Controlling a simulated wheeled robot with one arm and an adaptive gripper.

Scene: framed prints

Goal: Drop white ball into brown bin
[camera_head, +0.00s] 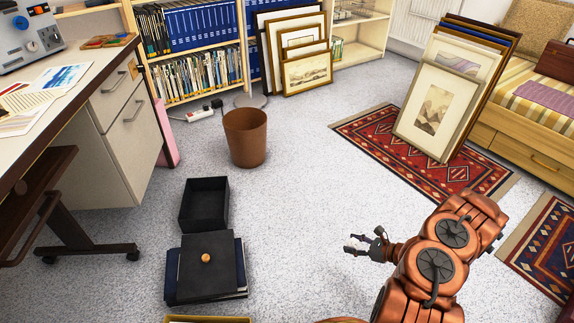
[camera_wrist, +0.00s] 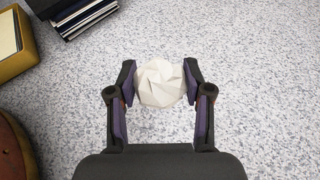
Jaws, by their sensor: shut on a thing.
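The white ball (camera_wrist: 161,83) is faceted, like crumpled or folded paper, and sits between the fingertips of my gripper (camera_wrist: 161,84) in the wrist view. The fingers touch it on both sides. The brown bin (camera_head: 246,139) stands upright on the carpet near the bookshelf, farther back and to the left of my gripper. Its open top faces up, and its bottom inside is hidden.
An open black box (camera_head: 204,204) and a black lidded box (camera_head: 207,266) on folders lie left of my gripper. A desk (camera_head: 110,120) stands at left. Framed prints (camera_head: 436,108) lean at right on a red rug (camera_head: 375,133). The floor between my gripper and the bin is clear.

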